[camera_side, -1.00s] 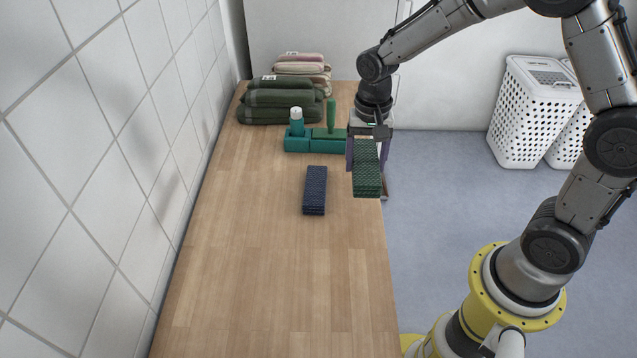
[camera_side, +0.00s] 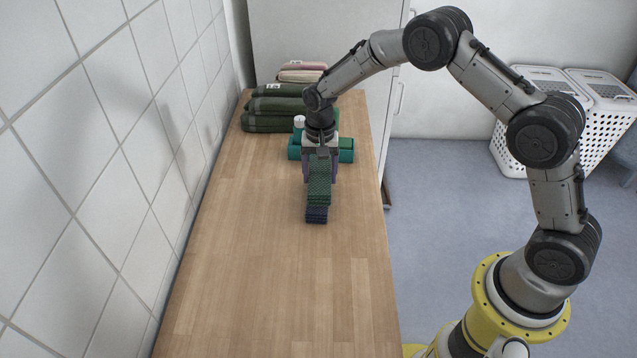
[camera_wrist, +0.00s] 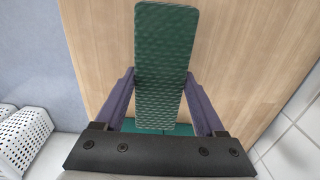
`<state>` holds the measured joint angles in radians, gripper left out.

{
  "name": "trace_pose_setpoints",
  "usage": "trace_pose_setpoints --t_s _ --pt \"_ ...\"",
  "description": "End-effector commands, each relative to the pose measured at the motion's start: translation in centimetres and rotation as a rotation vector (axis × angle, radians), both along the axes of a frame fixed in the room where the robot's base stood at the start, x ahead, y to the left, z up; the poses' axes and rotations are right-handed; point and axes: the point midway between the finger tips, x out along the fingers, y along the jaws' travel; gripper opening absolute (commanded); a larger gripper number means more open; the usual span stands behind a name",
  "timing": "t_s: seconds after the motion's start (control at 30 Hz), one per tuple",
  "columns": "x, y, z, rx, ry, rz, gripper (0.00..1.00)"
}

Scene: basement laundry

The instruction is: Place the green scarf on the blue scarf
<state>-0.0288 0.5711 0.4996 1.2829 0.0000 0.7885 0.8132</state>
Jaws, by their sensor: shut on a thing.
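The green scarf (camera_side: 319,185) is a folded, patterned strip, held in my gripper (camera_side: 320,172). In the wrist view the green scarf (camera_wrist: 162,60) lies between the two purple fingers of my gripper (camera_wrist: 160,100). I cannot tell whether the two touch.
Folded green towels (camera_side: 272,122) and pinkish towels (camera_side: 302,74) are stacked at the back left. The near part of the counter (camera_side: 280,290) is clear. White baskets (camera_side: 510,150) stand on the floor.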

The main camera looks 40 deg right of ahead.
Motion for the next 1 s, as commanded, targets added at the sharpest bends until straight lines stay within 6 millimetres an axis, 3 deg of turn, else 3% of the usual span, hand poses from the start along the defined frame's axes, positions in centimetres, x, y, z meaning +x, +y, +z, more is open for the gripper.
trace_pose_setpoints --t_s 0.3,0.7,0.73,0.87,1.0 --pt "0.5 0.0 -3.4 0.0 0.0 0.0 0.11" --pt "0.5 0.0 -3.9 0.0 -0.001 0.0 0.11" --pt "0.5 0.0 -3.9 0.0 -0.001 0.0 0.75" --pt "0.5 0.0 -3.9 0.0 0.0 0.0 0.99" --pt "0.5 0.0 -3.9 0.0 0.0 0.0 1.0"
